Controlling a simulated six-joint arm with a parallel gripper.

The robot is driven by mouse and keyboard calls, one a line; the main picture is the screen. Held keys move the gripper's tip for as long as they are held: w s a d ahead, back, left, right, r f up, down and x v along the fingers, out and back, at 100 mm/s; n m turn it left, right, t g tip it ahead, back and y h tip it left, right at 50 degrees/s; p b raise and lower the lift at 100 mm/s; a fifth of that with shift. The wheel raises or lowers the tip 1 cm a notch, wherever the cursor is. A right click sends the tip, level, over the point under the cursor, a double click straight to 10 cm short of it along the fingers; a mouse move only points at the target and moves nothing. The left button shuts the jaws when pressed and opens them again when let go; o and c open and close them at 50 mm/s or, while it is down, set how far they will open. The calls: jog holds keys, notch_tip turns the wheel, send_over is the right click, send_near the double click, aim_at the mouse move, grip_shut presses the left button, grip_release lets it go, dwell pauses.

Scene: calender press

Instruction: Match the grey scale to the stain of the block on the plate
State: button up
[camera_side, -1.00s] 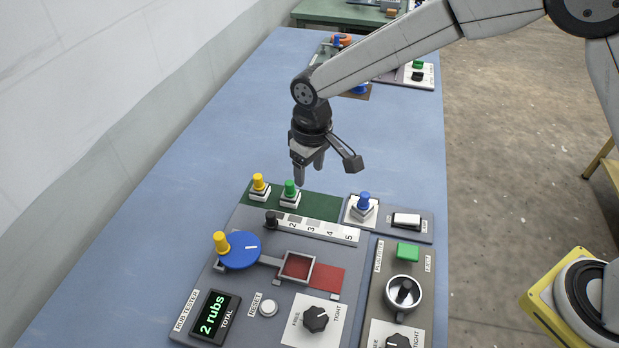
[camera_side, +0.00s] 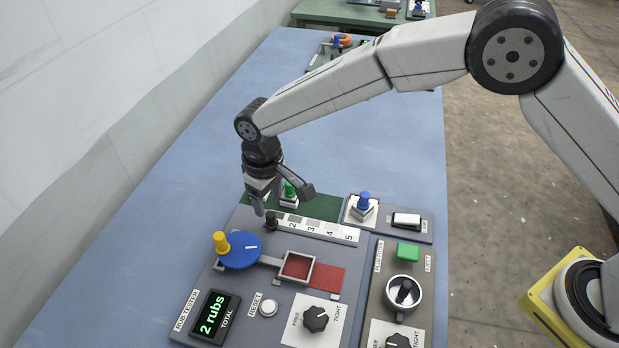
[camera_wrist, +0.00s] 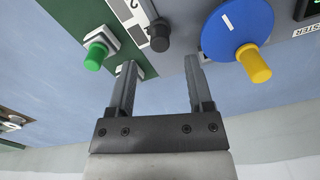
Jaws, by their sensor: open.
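The grey scale (camera_side: 313,229) is a white strip numbered up to 5 with grey patches. Its black knob (camera_side: 270,220) stands at the low-number end; the knob also shows in the wrist view (camera_wrist: 160,37). My gripper (camera_side: 264,204) is open and empty, close above and behind the knob. In the wrist view the knob lies just beyond the gap between my fingertips (camera_wrist: 161,66). A block with a blue grip (camera_side: 363,202) sits on the white plate (camera_side: 350,217) to the right. I cannot make out its stain.
A green-gripped block (camera_side: 289,192) stands on the green strip (camera_side: 322,208), close to my gripper. A blue disc (camera_side: 240,254) with a yellow handle (camera_side: 221,242) is nearby. A white rocker switch (camera_side: 406,220) is right of the plate.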

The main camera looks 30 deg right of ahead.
aim_at(270, 214)
jog(key=shift+f, duration=2.95)
grip_shut()
